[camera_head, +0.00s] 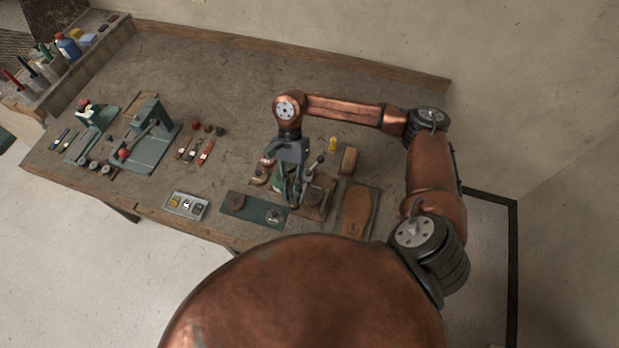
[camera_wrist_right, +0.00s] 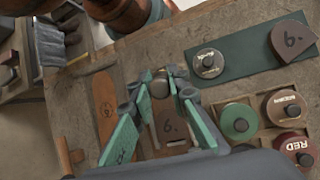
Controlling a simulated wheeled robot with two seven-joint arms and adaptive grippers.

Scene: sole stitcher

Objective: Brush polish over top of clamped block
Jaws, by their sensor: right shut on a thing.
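My right gripper (camera_head: 294,196) hangs over the front right of the workbench, with its fingertips (camera_wrist_right: 165,84) low over the work area. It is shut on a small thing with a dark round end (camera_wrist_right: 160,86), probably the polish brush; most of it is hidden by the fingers. My left gripper is out of view.
A dark green mat (camera_head: 256,212) holds a silver-lidded tin (camera_wrist_right: 208,63) and a leather piece (camera_wrist_right: 290,38). A tan sole (camera_head: 357,208) lies at the right. A brown block-like item (camera_head: 349,159) stands behind. A grey tray (camera_head: 186,205) and a green press (camera_head: 150,143) are left.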

